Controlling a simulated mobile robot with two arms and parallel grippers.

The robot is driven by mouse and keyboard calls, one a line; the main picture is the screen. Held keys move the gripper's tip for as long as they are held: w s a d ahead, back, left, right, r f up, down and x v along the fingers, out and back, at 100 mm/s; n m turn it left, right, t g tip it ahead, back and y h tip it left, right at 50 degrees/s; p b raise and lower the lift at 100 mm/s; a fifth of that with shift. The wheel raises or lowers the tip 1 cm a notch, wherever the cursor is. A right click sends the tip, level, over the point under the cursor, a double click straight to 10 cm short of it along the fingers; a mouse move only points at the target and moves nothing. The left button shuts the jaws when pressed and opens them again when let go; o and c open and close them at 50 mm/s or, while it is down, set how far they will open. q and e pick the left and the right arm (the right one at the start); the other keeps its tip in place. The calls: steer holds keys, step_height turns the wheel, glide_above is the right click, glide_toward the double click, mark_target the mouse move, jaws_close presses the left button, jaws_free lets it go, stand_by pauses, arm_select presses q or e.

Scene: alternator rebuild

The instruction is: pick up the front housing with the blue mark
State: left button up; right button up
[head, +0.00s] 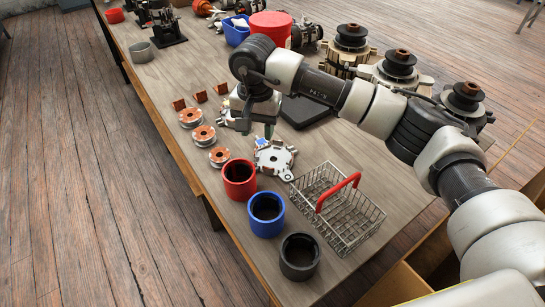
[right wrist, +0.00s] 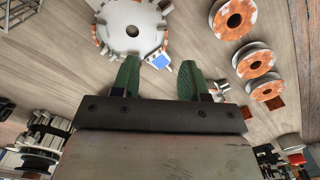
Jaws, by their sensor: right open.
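The front housing (head: 275,160), a silver-grey disc with lugs around its rim, lies flat on the wooden table. Its blue mark (head: 262,142) is at the rim on the side towards my gripper. The housing also shows at the top of the right wrist view (right wrist: 130,25), with the blue mark (right wrist: 159,61) in line with the gap between the fingers. My right gripper (head: 258,130) points down just behind the housing, open and empty, with green fingers. Its fingers are apart in the right wrist view (right wrist: 159,70). My left gripper is not in view.
A red cup (head: 239,180), a blue cup (head: 266,214) and a black cup (head: 299,257) stand in front. A wire basket (head: 352,222) with a red handle is at right. Copper-wound rotors (head: 204,136) lie left. Another lugged part (head: 226,118) is partly hidden beside my gripper.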

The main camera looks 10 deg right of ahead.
mark_target(258, 152)
step_height(258, 152, down, 6)
steer(key=shift+s+a+r, duration=0.1)
steer(key=shift+s+a, duration=0.05)
stand_by(0.3)
jaws_close()
